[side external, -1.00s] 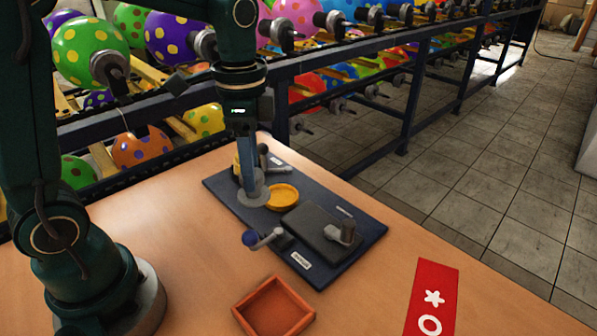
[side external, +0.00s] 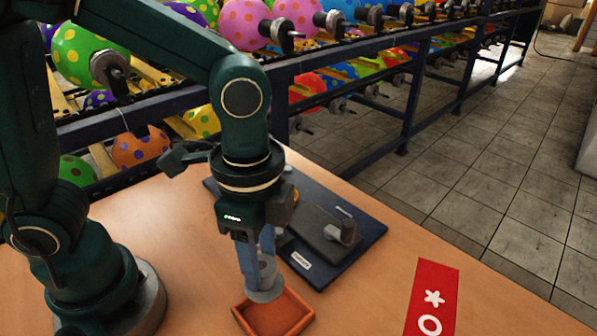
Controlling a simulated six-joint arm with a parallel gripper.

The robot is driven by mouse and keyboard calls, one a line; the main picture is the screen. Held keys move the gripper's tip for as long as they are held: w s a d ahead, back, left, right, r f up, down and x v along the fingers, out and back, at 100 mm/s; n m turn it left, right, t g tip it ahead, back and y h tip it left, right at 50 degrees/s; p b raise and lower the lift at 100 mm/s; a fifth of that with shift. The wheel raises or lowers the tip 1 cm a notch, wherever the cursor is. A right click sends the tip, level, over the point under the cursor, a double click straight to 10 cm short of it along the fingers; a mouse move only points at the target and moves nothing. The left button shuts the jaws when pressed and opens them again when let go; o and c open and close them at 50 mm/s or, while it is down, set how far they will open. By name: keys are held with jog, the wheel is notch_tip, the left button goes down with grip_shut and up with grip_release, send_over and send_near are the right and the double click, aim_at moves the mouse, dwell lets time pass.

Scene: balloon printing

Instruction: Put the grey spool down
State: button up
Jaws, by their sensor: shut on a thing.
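The grey spool (side external: 266,286) is held upright between the blue fingers of my gripper (side external: 258,268). It has a wide round base flange and a narrower upper part. My gripper points down and is shut on the spool. The spool is over the back part of the square orange-red tray (side external: 284,322) on the table. I cannot tell whether the spool's base touches the tray floor or hangs just above it. Part of the spool is hidden by my fingers.
The dark blue board (side external: 352,253) with a grey block and a grey knob (side external: 346,232) lies behind and right of the tray. My arm hides its left part. A red card (side external: 432,298) lies at the right. Racks of balloons (side external: 270,22) stand behind the table. Bare wood lies between tray and card.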

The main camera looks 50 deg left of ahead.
aim_at(271, 294)
jog(key=shift+s+d+f, duration=0.15)
jog(key=shift+d+f, duration=0.4)
jog(key=shift+d, duration=0.35)
jog(key=shift+d+f, duration=0.15)
jog(key=shift+f, duration=1.9)
jog(key=shift+f, duration=0.15)
jog(key=o, duration=1.1)
